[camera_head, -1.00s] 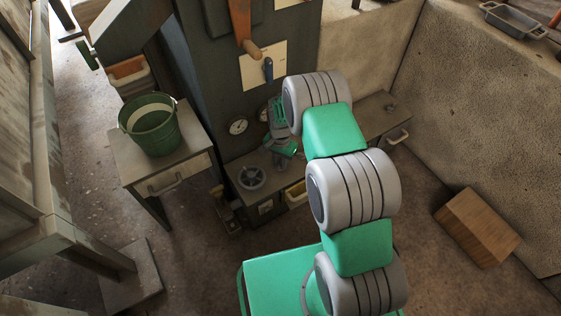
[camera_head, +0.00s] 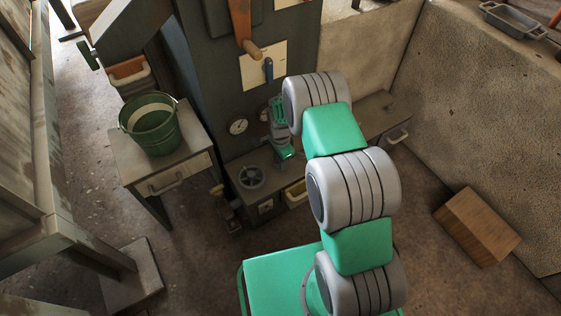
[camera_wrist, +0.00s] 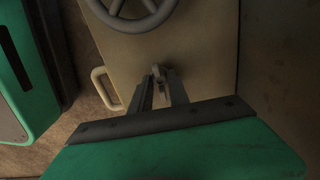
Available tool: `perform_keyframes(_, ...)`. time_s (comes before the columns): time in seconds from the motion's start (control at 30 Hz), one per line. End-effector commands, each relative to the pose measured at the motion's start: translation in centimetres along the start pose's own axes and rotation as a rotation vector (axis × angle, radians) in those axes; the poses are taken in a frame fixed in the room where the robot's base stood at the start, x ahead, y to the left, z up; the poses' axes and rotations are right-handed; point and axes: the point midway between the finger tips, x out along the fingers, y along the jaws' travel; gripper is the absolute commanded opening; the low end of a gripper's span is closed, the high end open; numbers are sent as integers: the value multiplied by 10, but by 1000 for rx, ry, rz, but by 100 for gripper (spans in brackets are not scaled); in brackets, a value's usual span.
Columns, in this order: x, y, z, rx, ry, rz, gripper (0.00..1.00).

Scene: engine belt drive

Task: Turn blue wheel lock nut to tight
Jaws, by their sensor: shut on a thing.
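In the wrist view, my gripper (camera_wrist: 162,82) points at a tan panel, its two dark fingers close together. They are shut on a small grey piece (camera_wrist: 157,71) that stands out from the panel. It is dim, so I cannot tell if it is the lock nut. A grey spoked wheel (camera_wrist: 135,20) is beyond the fingertips, partly cut off by the top edge; no blue shows on it. In the head view, my gripper is near the bench front, partly hidden by my arm. A grey spoked wheel (camera_head: 251,177) lies left of it on the bench.
A dark machine column with dials (camera_head: 238,126) and a blue-handled lever (camera_head: 268,69) rises behind the bench. A green bucket (camera_head: 152,126) stands on a side table at left. A wooden box (camera_head: 477,228) lies on the floor at right. A pale handle (camera_wrist: 104,88) is beside my fingers.

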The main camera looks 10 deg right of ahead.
Motion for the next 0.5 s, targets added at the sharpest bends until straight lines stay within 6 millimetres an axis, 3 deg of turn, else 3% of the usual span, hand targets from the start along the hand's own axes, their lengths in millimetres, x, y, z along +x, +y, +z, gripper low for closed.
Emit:
perform_keyframes(0.27, 0, 0, 0, 1, 0, -1, 0)
perform_keyframes(0.3, 0, 0, 0, 1, 0, -1, 23)
perform_keyframes(0.5, 0, 0, 0, 0, 0, -1, 39)
